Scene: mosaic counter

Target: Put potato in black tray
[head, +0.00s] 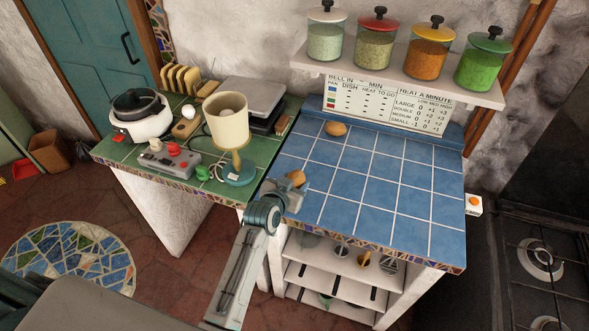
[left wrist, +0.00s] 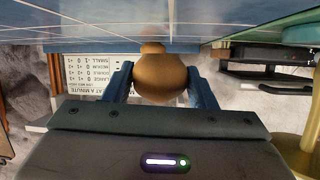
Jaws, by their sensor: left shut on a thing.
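My left gripper (head: 292,184) is shut on a brown rounded potato (left wrist: 162,78), held near the left edge of the blue tiled counter. The potato partly shows beyond the gripper in the head view (head: 297,176). In the left wrist view it sits between both blue fingers (left wrist: 161,85). A second brown, potato-like thing (head: 335,129) lies at the back of the blue counter. A dark, flat tray-like thing (head: 267,121) is at the back right of the green counter, beside a grey slab; I cannot tell surely that it is the black tray. My right gripper is not in view.
A cream-shaded lamp (head: 228,119) stands on the green counter (head: 126,158), between my gripper and the white cooker (head: 141,122). A toast rack (head: 181,78) and red-knobbed box (head: 170,160) are there too. The blue counter (head: 381,192) is mostly clear. A jar shelf (head: 390,71) overhangs its back.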

